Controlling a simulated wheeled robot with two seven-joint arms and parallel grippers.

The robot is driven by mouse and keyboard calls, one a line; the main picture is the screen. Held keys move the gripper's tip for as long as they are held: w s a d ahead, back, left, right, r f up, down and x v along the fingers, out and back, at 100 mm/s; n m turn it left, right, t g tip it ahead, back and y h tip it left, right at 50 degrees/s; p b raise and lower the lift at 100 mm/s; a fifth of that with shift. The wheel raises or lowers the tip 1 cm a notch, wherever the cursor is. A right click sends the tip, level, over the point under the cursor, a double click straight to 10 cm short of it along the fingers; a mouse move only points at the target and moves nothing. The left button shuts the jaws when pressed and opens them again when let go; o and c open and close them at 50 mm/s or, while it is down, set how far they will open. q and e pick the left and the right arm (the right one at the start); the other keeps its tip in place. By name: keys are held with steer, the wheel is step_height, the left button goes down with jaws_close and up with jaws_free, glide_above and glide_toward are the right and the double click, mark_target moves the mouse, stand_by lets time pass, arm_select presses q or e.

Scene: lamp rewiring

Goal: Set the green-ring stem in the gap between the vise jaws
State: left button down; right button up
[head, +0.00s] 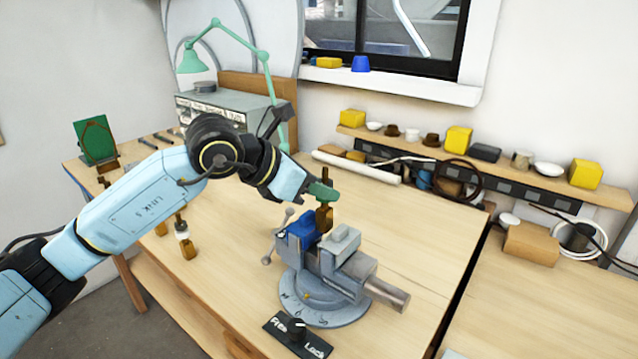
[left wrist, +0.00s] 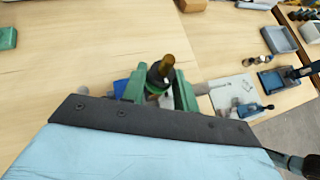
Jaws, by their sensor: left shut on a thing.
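My left gripper (head: 323,190) has green fingers and is shut on a brown stem (head: 324,217), which it holds roughly upright over the vise. In the left wrist view, the stem (left wrist: 161,70) shows between the green fingers (left wrist: 158,92); I cannot clearly make out its ring. The vise (head: 325,285) has a blue jaw (head: 298,228) at left and a grey jaw (head: 342,240) at right. The stem's lower end is at the jaw tops near the gap; I cannot tell whether it has entered. My right gripper is not in view.
A knob panel (head: 297,335) marked Free and Lock lies before the vise. A stem with a white ring (head: 182,236) stands left on the table, partly near my arm. A green lamp (head: 191,62) and grey box (head: 222,108) stand behind.

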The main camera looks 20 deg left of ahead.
mark_target(318, 215)
arm_select(q)
steer(key=shift+w+f, duration=0.1)
steer(key=shift+f, duration=0.5)
steer(key=shift+f+b, duration=0.25)
steer(key=shift+b, duration=0.2)
steer(key=shift+f+b, duration=1.3)
steer(key=shift+f, duration=0.1)
steer(key=shift+f+b, duration=0.35)
steer(key=shift+f, duration=0.2)
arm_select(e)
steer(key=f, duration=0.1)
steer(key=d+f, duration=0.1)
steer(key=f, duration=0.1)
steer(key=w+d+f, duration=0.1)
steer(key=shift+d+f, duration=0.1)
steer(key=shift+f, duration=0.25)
arm_select(q)
steer(key=shift+f, duration=0.15)
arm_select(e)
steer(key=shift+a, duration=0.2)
